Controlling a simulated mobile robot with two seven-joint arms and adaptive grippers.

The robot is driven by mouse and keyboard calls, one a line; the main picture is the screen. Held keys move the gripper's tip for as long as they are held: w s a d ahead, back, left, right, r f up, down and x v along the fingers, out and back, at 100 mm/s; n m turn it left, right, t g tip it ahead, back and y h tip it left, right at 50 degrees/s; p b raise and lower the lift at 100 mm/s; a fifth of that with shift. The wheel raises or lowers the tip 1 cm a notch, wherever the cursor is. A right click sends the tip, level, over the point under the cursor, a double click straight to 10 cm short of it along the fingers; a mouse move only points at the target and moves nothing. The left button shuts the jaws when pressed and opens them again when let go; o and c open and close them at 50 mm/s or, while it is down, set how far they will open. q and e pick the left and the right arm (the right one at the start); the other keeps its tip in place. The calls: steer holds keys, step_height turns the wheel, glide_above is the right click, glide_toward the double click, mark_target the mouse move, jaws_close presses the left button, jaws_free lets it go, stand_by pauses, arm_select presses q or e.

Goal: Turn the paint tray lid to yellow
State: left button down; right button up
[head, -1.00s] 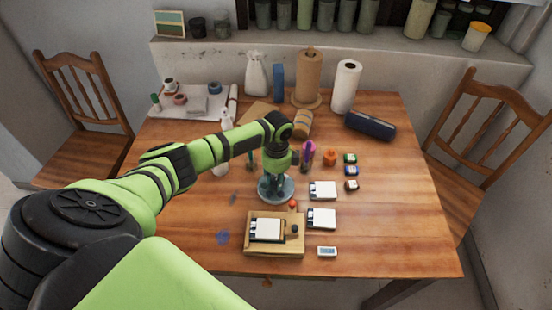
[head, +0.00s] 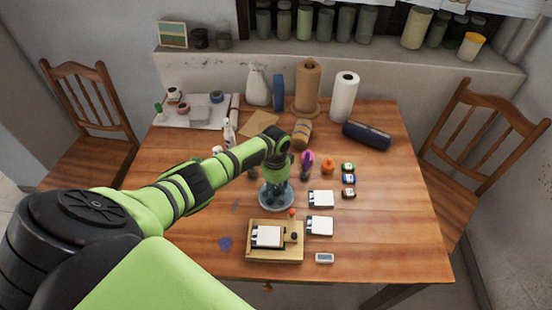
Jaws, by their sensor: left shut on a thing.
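The round paint tray lid (head: 264,203) is a grey-blue disc on the wooden table, a little left of the middle. A small orange-red spot (head: 292,212) shows at its front right edge. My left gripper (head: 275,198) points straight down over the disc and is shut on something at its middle. The fingertips and what they hold are mostly hidden by the gripper body. I see no clear yellow mark on the disc. My right gripper is not in view.
The table's right side is clear.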

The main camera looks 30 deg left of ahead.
mark_target(275, 189)
arm_select(q)
steer(key=shift+s+f+n, duration=0.1)
steer(key=shift+n, duration=0.3)
steer(key=c, duration=0.9)
jaws_free()
steer(key=shift+c, duration=0.2)
steer(key=shift+r, duration=0.6)
step_height(275, 189, up, 11)
steer(key=shift+w, duration=0.2)
steer(key=shift+s+a+f, duration=0.1)
